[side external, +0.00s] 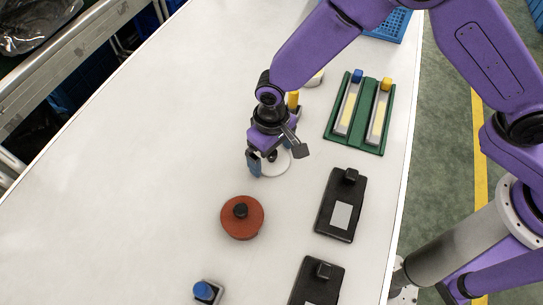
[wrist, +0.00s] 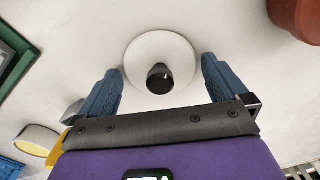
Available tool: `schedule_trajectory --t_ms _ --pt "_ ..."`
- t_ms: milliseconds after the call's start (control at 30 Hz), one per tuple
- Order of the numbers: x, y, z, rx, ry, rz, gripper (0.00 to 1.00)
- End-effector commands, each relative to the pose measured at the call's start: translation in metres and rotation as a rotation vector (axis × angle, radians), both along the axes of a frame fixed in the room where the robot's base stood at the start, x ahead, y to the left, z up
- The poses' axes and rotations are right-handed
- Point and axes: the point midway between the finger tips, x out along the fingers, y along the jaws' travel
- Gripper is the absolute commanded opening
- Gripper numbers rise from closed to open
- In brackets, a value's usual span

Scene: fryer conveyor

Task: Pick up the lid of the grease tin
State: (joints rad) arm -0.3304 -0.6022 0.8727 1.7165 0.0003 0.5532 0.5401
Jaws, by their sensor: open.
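A round white lid-like disc (side external: 275,169) with a black knob lies on the white table under my gripper (side external: 275,157). In the wrist view the white disc (wrist: 140,50) is whole, and its black knob (wrist: 159,78) stands between my two blue fingers. My gripper (wrist: 162,80) is open and empty, with a gap between each finger and the knob. A red-brown round piece (side external: 228,222) with a black knob stands nearer the front, and its edge shows in the wrist view (wrist: 298,18). I cannot tell which round piece is the grease tin's lid.
A green tray (side external: 361,148) with blue- and yellow-knobbed bars lies to the right. Two black plates with knobs (side external: 330,222) lie in front of it. A yellow-knobbed piece (side external: 293,99) stands close behind my gripper. The table's left side is clear.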

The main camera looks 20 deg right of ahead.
Motion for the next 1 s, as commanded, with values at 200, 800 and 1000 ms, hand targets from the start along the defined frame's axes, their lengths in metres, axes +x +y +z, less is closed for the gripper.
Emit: schedule_trajectory --t_ms 200,800,1000 --pt "0.000 0.000 0.000 0.001 -0.001 0.000 1.00" --pt "0.001 0.001 0.008 0.003 -0.002 0.000 0.60" --pt "0.001 0.001 0.035 0.005 -0.004 0.000 0.60"
